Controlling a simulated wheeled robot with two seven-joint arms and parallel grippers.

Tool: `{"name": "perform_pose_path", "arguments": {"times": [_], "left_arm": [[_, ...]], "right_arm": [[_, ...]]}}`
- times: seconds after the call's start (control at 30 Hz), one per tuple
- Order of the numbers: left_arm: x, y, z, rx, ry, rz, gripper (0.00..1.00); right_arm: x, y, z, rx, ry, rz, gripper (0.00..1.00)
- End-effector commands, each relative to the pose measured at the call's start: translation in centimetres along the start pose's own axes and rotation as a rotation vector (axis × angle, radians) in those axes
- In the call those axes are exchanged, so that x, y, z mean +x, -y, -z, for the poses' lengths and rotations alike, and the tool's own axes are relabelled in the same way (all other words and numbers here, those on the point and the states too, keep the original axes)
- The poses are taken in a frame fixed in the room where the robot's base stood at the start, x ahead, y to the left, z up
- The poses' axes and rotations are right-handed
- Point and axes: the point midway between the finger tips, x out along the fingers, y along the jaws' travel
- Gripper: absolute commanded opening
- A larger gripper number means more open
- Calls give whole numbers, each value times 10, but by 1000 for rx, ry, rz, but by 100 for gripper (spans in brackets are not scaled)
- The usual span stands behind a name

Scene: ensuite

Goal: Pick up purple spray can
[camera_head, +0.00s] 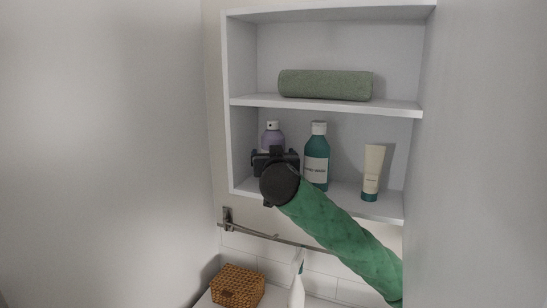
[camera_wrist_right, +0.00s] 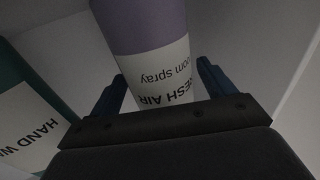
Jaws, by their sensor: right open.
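The purple spray can (camera_head: 272,134) stands upright on the middle shelf at the left, its lower part hidden behind my right gripper. My right gripper (camera_head: 274,157) is at the can, its arm coming in from the lower right. In the right wrist view the purple can (camera_wrist_right: 146,24), with a white "room spray" label, stands between the two dark fingers of my gripper (camera_wrist_right: 163,88). The jaws are open, one finger on each side of it; I cannot tell whether either touches. My left gripper is not in view.
A green hand wash bottle (camera_head: 317,150) stands close to the right of the can, and a cream tube (camera_head: 372,172) further right. A rolled green towel (camera_head: 325,85) lies on the shelf above. Below are a rail (camera_head: 262,235), a wicker basket (camera_head: 238,286) and a white bottle (camera_head: 297,288).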

Motion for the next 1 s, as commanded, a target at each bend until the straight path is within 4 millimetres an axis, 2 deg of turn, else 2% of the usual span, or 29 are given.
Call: {"name": "perform_pose_path", "arguments": {"times": [0.13,0.37,0.4,0.47,0.67,1.0], "left_arm": [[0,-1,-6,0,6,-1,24],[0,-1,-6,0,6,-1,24],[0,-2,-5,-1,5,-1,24],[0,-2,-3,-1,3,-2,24],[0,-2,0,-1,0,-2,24],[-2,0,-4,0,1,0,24]], "right_arm": [[12,0,0,-1,0,0,82],[14,0,-1,0,1,1,82],[14,0,-1,0,1,1,80],[14,0,-1,0,1,1,68],[14,0,-1,0,1,1,29],[13,1,5,2,0,1,27]]}}
